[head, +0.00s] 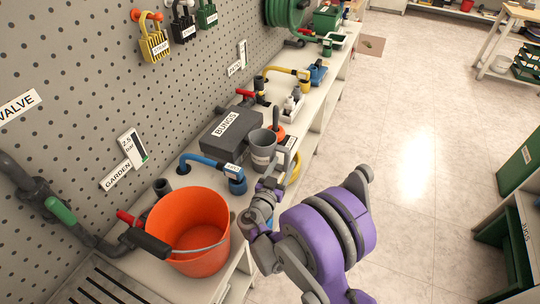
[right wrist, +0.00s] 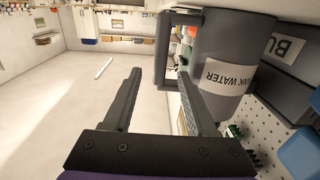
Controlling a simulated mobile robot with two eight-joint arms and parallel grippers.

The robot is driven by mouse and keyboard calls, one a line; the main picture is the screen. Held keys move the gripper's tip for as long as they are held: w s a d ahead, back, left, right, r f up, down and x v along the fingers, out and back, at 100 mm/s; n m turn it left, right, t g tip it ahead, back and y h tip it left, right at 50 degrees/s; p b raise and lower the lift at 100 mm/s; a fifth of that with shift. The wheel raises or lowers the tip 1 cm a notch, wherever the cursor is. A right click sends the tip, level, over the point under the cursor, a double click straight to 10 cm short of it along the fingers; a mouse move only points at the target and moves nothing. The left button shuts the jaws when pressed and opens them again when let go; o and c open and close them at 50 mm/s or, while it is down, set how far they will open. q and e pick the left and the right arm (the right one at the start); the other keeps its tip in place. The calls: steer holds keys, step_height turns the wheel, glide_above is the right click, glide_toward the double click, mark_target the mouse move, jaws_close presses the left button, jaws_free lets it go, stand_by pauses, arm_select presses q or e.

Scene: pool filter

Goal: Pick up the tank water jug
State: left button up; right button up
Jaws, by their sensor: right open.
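The tank water jug (head: 262,147) is a grey jug standing on the bench beside the black BUNGS box. In the right wrist view the jug (right wrist: 222,50) shows large, turned on its side by the camera, with its TANK WATER label and a grey handle (right wrist: 164,48). My right gripper (head: 281,163) is at the jug's right side, over the bench's front edge. In the wrist view my right gripper (right wrist: 159,76) is open and empty. The handle appears in line with the gap between its fingers, near the tips; I cannot tell how deep it sits. My left gripper is out of view.
A black BUNGS box (head: 232,126) stands behind the jug. A blue tap (head: 232,176) and an orange bucket (head: 188,226) are nearer me. An orange item (head: 278,131) and a white tray (head: 292,106) lie beyond. The floor (head: 400,160) to the right is clear.

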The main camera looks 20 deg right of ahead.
mark_target(286, 159)
steer(key=x, duration=0.4)
steer(key=shift+w+d, duration=0.2)
steer(key=shift+d, duration=0.05)
jaws_close()
stand_by(1.1)
